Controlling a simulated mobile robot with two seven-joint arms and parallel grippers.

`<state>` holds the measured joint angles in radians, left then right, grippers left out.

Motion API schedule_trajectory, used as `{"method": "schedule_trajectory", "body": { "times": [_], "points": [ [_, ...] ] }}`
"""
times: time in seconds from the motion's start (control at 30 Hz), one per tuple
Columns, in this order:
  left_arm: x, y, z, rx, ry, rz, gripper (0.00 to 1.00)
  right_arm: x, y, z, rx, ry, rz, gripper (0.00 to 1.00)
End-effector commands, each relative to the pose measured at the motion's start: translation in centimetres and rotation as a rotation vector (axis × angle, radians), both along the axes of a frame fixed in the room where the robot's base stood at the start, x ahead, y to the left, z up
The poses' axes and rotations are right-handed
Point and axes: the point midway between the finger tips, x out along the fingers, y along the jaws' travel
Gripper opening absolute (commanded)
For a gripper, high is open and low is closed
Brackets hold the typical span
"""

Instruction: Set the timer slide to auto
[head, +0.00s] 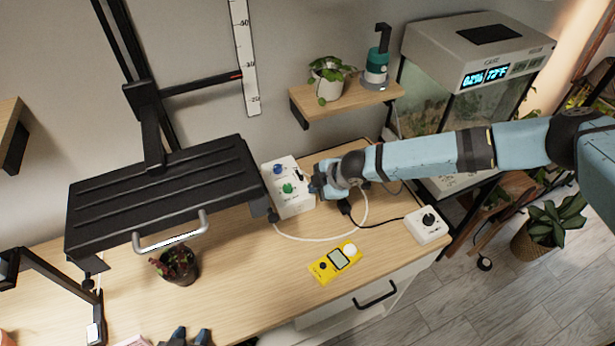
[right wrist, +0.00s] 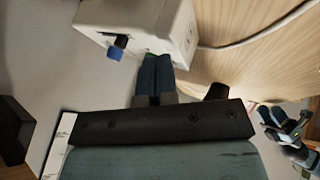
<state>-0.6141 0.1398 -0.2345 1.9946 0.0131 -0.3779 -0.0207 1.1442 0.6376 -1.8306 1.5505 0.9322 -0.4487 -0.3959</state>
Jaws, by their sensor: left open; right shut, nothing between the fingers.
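A white control box (head: 293,205) stands on the wooden desk by the wall. It has a blue knob (head: 278,169), a green knob (head: 287,188) and a small dark part near its right edge, which may be the slide; its setting cannot be read. My right gripper (head: 316,187) is shut and empty at the box's right side; I cannot tell whether it touches. In the right wrist view its shut fingers (right wrist: 155,70) point at the white box (right wrist: 160,22), beside the blue knob (right wrist: 115,52). My left gripper (head: 187,338) is open at the desk's front edge.
A black lamp (head: 160,195) overhangs the desk left of the box, above a small potted plant (head: 176,266). A yellow meter (head: 336,262) and a white dial box (head: 428,226) lie to the right. A white cable (head: 310,239) loops across the desk.

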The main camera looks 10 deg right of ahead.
Motion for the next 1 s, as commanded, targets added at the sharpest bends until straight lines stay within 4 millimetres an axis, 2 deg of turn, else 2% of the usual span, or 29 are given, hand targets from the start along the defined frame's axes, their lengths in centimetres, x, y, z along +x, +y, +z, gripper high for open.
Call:
{"method": "schedule_trajectory", "body": {
  "times": [0.07, 0.17, 0.33, 0.77, 1.0],
  "points": [
    [0.0, 0.0, 0.1, 0.0, 0.0, 0.0, 0.43, 0.6, 0.9, -1.2, -0.001, -0.001, 0.002, 0.0],
    [0.0, 0.1, 0.3, 0.001, 0.001, 0.001, 0.43, 2.6, 1.0, -0.8, -0.001, -0.005, 0.0, 0.0],
    [0.0, 0.0, 0.4, 0.001, 0.002, 0.001, 0.43, 4.0, 1.2, -0.9, 0.0, -0.001, 0.0, 0.0],
    [0.0, 0.0, 0.4, 0.001, 0.002, 0.0, 0.43, 4.4, 1.3, -1.0, 0.0, 0.0, 0.0, 0.0],
    [-0.1, -0.1, -0.6, 0.0, 0.001, -0.001, 0.43, 5.3, 1.4, -1.1, 0.001, 0.0, -0.001, 0.0]
  ]
}}
